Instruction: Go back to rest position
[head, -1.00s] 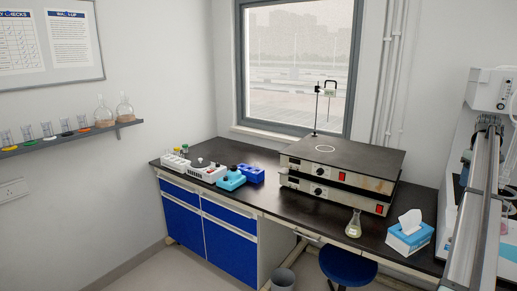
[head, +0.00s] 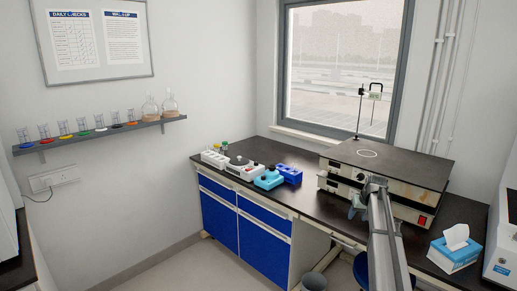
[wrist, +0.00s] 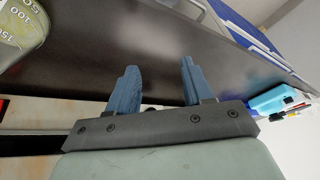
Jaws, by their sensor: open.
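My gripper (wrist: 158,66) shows in the wrist view with its two blue fingers apart and nothing between them. In the head view my gripper (head: 357,208) is at the end of my grey arm, in front of the stacked hot plates. A glass flask (wrist: 22,20) with volume marks shows at the top left of the wrist view, apart from the fingers. In the head view I cannot make out this flask, and my arm covers part of the bench there.
The dark bench (head: 310,200) holds the stacked hot plates (head: 400,170), a blue block (head: 290,175), a light blue device (head: 268,180) and a tissue box (head: 455,255). A wall shelf (head: 95,135) holds several beakers and two round flasks. The floor at lower left is clear.

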